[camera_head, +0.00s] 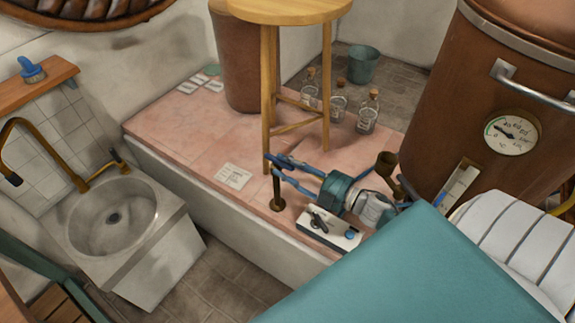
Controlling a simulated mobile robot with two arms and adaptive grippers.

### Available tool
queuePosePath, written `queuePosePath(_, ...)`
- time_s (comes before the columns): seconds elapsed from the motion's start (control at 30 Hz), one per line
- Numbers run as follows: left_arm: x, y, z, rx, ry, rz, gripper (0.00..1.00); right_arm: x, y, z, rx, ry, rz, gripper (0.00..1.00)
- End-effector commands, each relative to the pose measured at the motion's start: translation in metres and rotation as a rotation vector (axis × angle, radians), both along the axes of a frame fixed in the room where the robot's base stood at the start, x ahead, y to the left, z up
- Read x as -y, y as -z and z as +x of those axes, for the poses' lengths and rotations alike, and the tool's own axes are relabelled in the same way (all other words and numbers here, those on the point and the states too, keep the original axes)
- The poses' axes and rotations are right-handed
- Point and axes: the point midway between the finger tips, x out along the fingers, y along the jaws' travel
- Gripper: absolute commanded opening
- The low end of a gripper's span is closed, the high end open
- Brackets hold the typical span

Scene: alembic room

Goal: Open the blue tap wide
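A slim brass post (277,190) stands upright on the pink tiled ledge (190,140). A dark blue piece at its top appears to be the blue tap (283,160), though it overlaps my gripper's blue fingers and its outline is hard to separate. My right gripper (274,165) reaches in from the right, its teal body above the ledge. Its two fingers are apart, with their tips at the post's top. I cannot tell whether they touch the tap. The tap's handle position is unclear. My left gripper is out of view.
A wooden stool (268,90) stands close behind. A copper vessel (430,110) with a dial rises at right. A sink (140,212) is at left.

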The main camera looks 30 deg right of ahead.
Motion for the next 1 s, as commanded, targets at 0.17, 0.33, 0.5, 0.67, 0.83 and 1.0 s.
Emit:
queuePosePath(0.17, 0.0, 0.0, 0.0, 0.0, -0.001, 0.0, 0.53, 0.0, 0.0, 0.0, 0.0, 0.0, 0.0, 0.0)
queuePosePath(0.33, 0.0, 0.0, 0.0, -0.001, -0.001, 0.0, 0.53, 0.0, 0.0, 0.0, -0.001, 0.001, 0.001, 0.0)
queuePosePath(0.5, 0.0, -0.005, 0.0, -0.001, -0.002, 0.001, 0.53, -0.002, -0.001, -0.001, -0.001, 0.027, 0.004, 0.0)
queuePosePath(0.67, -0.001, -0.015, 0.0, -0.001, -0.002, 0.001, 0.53, -0.005, -0.002, -0.003, -0.003, 0.103, 0.008, 0.0)
queuePosePath(0.83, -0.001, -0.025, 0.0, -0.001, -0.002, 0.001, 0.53, -0.01, -0.002, -0.004, -0.003, 0.22, 0.008, 0.0)
queuePosePath(1.0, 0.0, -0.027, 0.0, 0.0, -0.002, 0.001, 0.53, -0.014, 0.0, -0.004, -0.004, 0.338, 0.009, 0.0)
